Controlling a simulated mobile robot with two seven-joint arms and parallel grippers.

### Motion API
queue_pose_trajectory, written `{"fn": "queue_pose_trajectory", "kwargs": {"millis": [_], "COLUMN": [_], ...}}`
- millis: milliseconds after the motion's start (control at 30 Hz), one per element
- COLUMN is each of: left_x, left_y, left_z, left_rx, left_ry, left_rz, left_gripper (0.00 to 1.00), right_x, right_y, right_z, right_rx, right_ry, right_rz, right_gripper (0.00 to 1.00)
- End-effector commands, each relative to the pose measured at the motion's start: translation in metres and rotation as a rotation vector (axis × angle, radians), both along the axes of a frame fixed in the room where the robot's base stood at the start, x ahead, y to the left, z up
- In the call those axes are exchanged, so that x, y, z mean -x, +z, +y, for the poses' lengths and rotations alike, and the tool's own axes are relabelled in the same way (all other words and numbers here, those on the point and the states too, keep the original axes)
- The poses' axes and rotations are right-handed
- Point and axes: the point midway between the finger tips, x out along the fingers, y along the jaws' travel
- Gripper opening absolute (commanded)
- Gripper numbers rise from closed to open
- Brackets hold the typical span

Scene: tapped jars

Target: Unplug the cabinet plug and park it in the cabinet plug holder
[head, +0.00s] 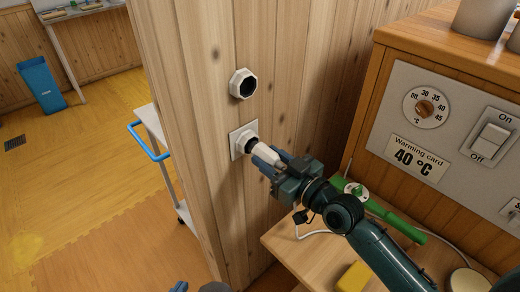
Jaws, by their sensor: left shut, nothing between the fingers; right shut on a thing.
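The cabinet plug (269,152) is a pale body with a dark front end. It is at the wall socket (238,138), a white collar on a square plate; how deep it sits cannot be told. My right gripper (266,158) is shut on the plug, its blue fingers around the body. Above the socket, a white octagonal ring with a dark, empty opening (243,84), which looks like the plug holder, is fixed to the wooden wall. A small part of my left gripper (180,287) shows at the bottom edge, shut and empty, away from the plug.
The wooden cabinet (380,62) at right has a dial, a switch and a "Warming card 40 °C" label. Below it, a wooden shelf (290,240) bears a green bar (400,222), a pale cable and a yellow block (353,278). A trolley with a blue handle (150,145) stands left.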

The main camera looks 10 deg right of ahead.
Motion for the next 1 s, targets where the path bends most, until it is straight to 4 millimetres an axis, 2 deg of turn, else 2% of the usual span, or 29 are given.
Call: {"fn": "queue_pose_trajectory", "kwargs": {"millis": [200,567,1000], "left_x": [0.0,0.0,0.0], "left_y": [0.002,0.002,0.008], "left_z": [0.0,0.0,0.0], "left_rx": [0.002,0.002,0.0], "left_ry": [0.001,0.001,0.001], "left_rz": [0.001,0.001,0.001], "left_gripper": [0.0,0.0,0.0], "right_x": [0.008,0.011,0.046], "right_y": [0.001,0.001,0.001], "right_z": [-0.005,-0.007,-0.03], "right_rx": [0.0,0.0,0.001], "right_ry": [0.0,0.0,0.002], "right_rz": [-0.002,-0.002,0.0], "right_gripper": [0.1,0.1,0.1]}}
